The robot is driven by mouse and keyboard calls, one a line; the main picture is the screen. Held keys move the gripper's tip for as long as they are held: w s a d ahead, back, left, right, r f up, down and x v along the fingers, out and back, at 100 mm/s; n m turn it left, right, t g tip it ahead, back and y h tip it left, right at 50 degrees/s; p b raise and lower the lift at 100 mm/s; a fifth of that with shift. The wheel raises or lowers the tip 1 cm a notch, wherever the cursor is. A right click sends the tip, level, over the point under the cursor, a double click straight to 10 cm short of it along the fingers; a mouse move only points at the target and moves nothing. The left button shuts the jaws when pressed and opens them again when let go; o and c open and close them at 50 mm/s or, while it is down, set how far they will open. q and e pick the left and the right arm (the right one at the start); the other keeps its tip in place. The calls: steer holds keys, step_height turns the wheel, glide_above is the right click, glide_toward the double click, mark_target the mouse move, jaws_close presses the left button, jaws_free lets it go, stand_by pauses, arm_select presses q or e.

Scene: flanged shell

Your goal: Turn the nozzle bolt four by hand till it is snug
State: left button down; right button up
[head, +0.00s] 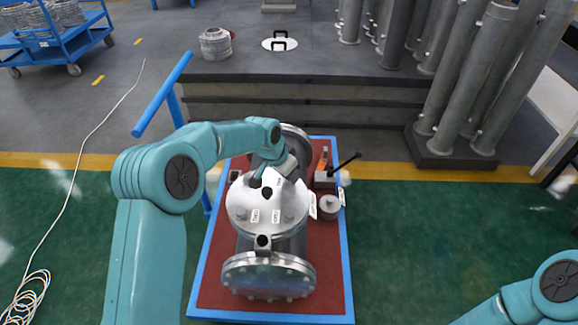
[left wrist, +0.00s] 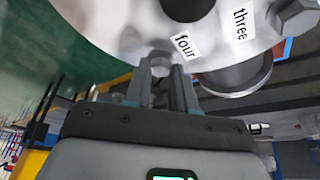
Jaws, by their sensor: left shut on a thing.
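The flanged shell (head: 272,244) stands on a red-topped cart, with a pale round cover (head: 240,205) carrying labels and bolts. In the left wrist view, the label "four" (left wrist: 185,46) sits beside nozzle bolt four (left wrist: 160,60) on the cover's rim. My left gripper (left wrist: 168,84) is shut on that bolt, with one finger on each side of its head. In the head view my left gripper (head: 286,168) is over the far side of the cover, and its fingertips and the bolt are hard to make out. My right gripper is out of view.
Label "three" (left wrist: 240,24) and another bolt (left wrist: 297,18) are beside it. On the blue-edged cart (head: 213,285) a small round metal part (head: 330,207) and a black-handled tool (head: 345,164) lie right of the shell. Tall grey pipes (head: 470,75) stand at the back right.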

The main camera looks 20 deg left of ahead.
arm_select(q)
steer(key=shift+w+a+r+m+h+p, duration=0.1)
steer(key=shift+m+h+p, duration=0.15)
steer(key=shift+m, duration=0.5)
steer(key=shift+w+r+m+h+p, duration=0.1)
steer(key=shift+m+h+p, duration=0.15)
steer(key=shift+m, duration=0.5)
steer(key=c, duration=0.9)
jaws_free()
steer(key=shift+s, duration=0.1)
steer(key=shift+f+g, duration=0.1)
steer(key=shift+g, duration=0.2)
steer(key=p+v, duration=0.2)
steer(key=v, duration=1.4)
steer(key=shift+r, duration=0.2)
steer(key=shift+s, duration=0.1)
